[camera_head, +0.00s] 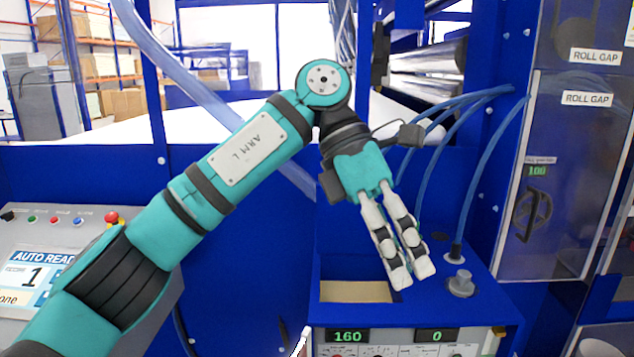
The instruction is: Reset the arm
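My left arm (225,165), teal and black with a label plate, comes in from the lower left, rises to a round joint and bends down to the right. My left gripper (411,273) hangs from it, pointing down over the blue machine top (475,318). Its two pale fingers lie close together side by side, with nothing visible held. The slanted view hides how wide the gap is. The tips overlap the right end of a rectangular opening with a tan inside (350,291); their height above it is unclear. My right gripper is not identifiable.
A control panel with buttons (60,250) stands at the left. A grey knob (461,283) and blue hoses (478,170) are close right of the fingers. Metal rollers (430,75) and a cabinet labelled ROLL GAP (560,180) stand behind and right. Displays (347,336) line the front.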

